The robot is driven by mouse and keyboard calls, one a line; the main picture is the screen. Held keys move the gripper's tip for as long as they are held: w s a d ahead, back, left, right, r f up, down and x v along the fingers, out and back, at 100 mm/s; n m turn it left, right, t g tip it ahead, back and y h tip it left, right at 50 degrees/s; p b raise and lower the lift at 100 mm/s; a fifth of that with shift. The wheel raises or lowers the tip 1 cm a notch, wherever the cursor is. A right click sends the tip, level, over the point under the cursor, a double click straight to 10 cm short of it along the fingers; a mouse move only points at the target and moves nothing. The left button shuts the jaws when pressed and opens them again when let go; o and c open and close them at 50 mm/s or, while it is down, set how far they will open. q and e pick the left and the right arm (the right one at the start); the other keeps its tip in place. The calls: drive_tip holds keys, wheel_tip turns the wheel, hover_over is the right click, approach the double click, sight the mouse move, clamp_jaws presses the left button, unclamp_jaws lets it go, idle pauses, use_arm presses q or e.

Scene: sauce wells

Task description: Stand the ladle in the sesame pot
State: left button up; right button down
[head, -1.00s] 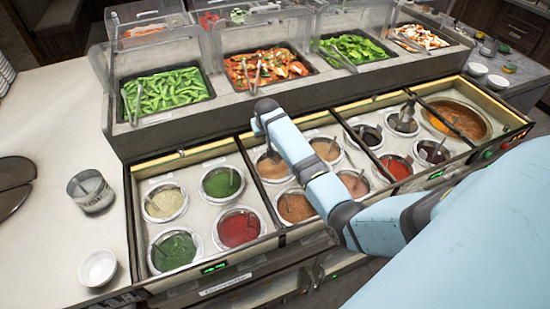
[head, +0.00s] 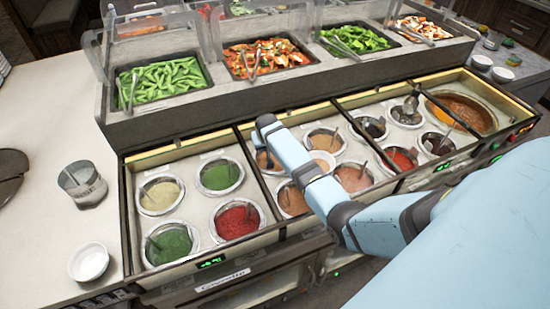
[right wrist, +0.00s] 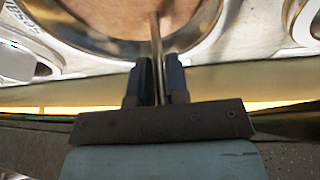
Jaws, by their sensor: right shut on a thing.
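My right gripper (right wrist: 156,82) shows in the right wrist view, shut on a thin metal handle (right wrist: 156,50). The handle runs up the picture in front of a metal-rimmed pot of tan sauce (right wrist: 110,14). My left gripper is not in view.
Pots of green (head: 220,176), red (head: 238,221) and other sauces fill the rail. A silver utensil (head: 411,103) stands at a right-hand pot. A pale round shape (head: 322,161) sits beside my arm. A metal cup (head: 82,185) and white bowl (head: 88,262) stand left.

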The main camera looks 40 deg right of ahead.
drive_tip(key=shift+f, duration=0.2)
idle(0.6)
drive_tip(key=shift+c, duration=2)
unclamp_jaws()
